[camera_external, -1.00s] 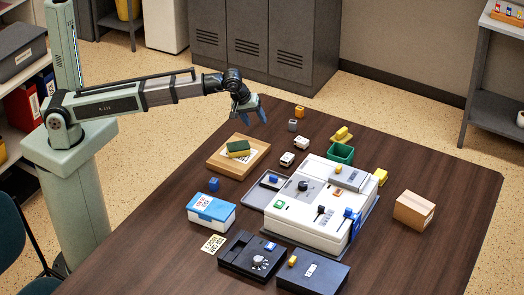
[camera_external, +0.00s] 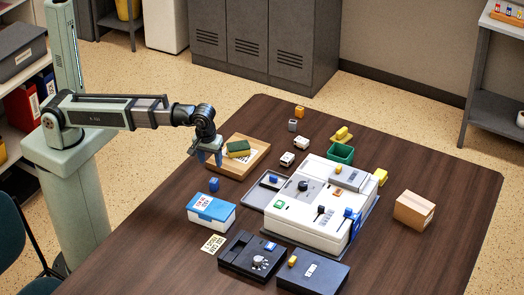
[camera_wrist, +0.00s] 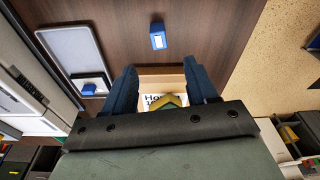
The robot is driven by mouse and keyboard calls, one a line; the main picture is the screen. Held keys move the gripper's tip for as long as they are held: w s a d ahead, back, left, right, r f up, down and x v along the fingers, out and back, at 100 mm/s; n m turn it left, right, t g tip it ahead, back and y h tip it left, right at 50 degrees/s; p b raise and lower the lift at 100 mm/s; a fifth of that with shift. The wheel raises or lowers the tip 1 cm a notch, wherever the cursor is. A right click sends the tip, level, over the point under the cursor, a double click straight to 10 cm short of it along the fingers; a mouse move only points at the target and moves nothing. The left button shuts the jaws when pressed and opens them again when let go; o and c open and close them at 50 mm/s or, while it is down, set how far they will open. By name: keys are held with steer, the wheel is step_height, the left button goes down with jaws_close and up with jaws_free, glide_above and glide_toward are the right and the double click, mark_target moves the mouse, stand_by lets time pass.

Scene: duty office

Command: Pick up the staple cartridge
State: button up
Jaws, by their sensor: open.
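No piece is clearly marked as the staple cartridge; several small cartridge-like blocks lie about. A blue block (camera_external: 213,185) lies alone on the table left of the grey tray; in the wrist view, a blue block with a white label (camera_wrist: 157,37) lies ahead of my fingertips. Another blue block (camera_external: 273,179) sits in the tray. A white block (camera_external: 287,159), another white block (camera_external: 302,143), a grey block (camera_external: 292,125) and an orange block (camera_external: 299,111) stand farther back. My gripper (camera_external: 210,160) is open and empty, above the table near the wooden board's left end.
A large white machine (camera_external: 285,218) fills the middle. A blue-and-white box (camera_external: 211,212), black devices (camera_external: 238,265), a green bin (camera_external: 341,153) and a cardboard box (camera_external: 414,210) stand around it.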

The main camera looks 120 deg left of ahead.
mark_target(214, 180)
steer(key=shift+s+a+f, duration=0.1)
steer(key=shift+a+f, duration=0.05)
steer(key=shift+f, duration=0.9)
steer(key=shift+w+a+f, duration=0.1)
steer(key=shift+a+f, duration=0.1)
steer(key=shift+f, duration=0.85)
steer(key=shift+s+a+f, duration=0.1)
steer(key=shift+a+f, duration=0.05)
steer(key=shift+f, duration=0.9)
steer(key=shift+a+f, duration=0.15)
steer(key=shift+f, duration=2.45)
steer(key=shift+c, duration=0.2)
steer(key=c, duration=1)
steer(key=shift+r, duration=0.15)
